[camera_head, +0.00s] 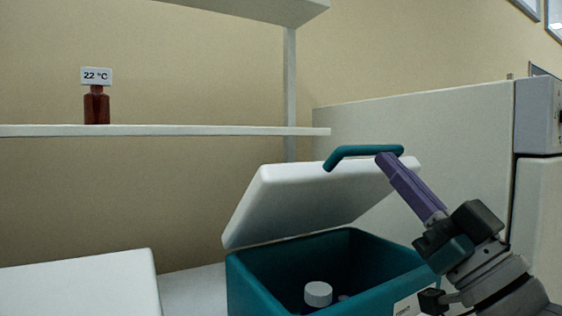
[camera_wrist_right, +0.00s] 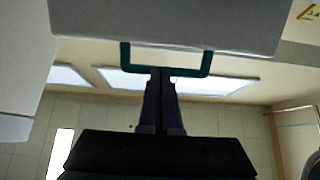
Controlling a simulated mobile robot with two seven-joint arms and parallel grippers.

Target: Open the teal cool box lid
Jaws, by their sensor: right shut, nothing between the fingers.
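The teal cool box (camera_head: 345,243) stands in the lower middle of the head view. Its white lid (camera_head: 300,200) is raised and tilted back, so the inside shows. A teal handle (camera_head: 362,151) is on the lid's upper edge; it also shows in the right wrist view (camera_wrist_right: 207,62). My right gripper (camera_head: 388,160) is shut, with its purple fingertips at the handle. In the right wrist view the fingertips (camera_wrist_right: 161,72) overlap the handle's bar; I cannot tell whether they touch it. Nothing shows between the fingers. My left gripper is not in view.
A white-capped container (camera_head: 318,293) sits inside the box. A brown bottle (camera_head: 96,107) with a "22 °C" tag (camera_head: 96,76) stands on the white shelf (camera_head: 200,130). A white block-like surface (camera_head: 80,285) is at lower left. A large pale cabinet (camera_head: 440,125) stands behind the box at right.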

